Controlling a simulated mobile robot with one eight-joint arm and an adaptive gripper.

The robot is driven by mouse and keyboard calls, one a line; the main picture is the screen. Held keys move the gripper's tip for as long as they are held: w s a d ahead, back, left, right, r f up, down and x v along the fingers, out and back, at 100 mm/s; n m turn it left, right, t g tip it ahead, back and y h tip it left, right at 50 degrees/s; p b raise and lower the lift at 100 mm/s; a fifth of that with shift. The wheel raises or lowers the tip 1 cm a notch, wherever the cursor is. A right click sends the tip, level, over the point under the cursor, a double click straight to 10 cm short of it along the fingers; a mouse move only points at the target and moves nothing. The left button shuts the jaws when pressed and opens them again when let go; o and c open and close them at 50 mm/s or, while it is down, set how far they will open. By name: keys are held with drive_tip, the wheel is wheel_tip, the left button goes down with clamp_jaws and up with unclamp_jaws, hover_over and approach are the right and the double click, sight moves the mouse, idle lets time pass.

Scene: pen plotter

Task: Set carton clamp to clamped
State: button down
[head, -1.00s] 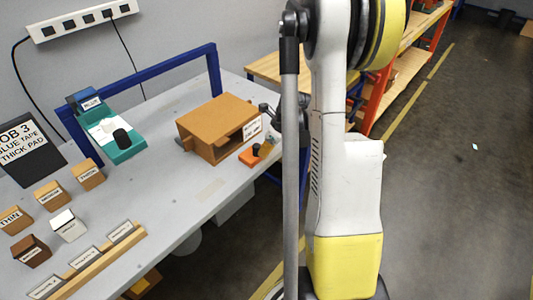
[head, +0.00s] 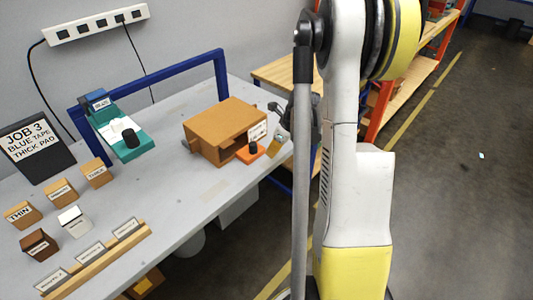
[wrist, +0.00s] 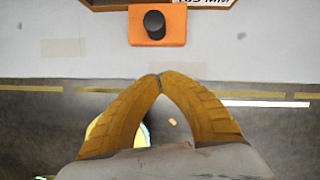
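The carton clamp appears to be the orange block (head: 250,155) with a black knob (head: 253,147), at the front of the brown carton (head: 218,124) near the table's front edge. In the wrist view the orange block (wrist: 174,34) lies at the top centre with its black knob (wrist: 155,24) left of its middle. Whether it is clamped I cannot tell. My gripper (wrist: 160,76) is shut, its yellow fingertips meeting with nothing between them. It is apart from the block, on its near side in the wrist view. In the head view my gripper (head: 274,151) is right of the block.
The grey table (head: 190,215) has a blue frame (head: 150,70) over it. A teal device (head: 130,146), labelled small boxes (head: 60,192) and a JOB 3 sign (head: 38,148) stand left of the carton. Bare table lies in front of the carton.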

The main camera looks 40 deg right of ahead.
drive_tip(key=p+v, duration=0.2)
drive_tip(key=v, duration=0.5)
drive_tip(key=shift+r+p, duration=0.35)
drive_tip(key=shift+r, duration=0.15)
drive_tip(key=shift+w+d, duration=0.1)
drive_tip(key=a+r+n+h, duration=0.1)
drive_tip(key=a+r+n, duration=0.4)
drive_tip(key=a+n, duration=0.25)
drive_tip(key=a+r+n, duration=0.5)
drive_tip(key=a+n, duration=0.1)
drive_tip(key=a, duration=0.3)
drive_tip(key=s+a+r+n+t, duration=0.3)
drive_tip(key=s+a+n, duration=0.7)
drive_tip(key=a+n, duration=0.5)
drive_tip(key=shift+s+r+n, duration=0.4)
drive_tip(key=shift+r+n, duration=0.2)
drive_tip(key=shift+n, duration=1.55)
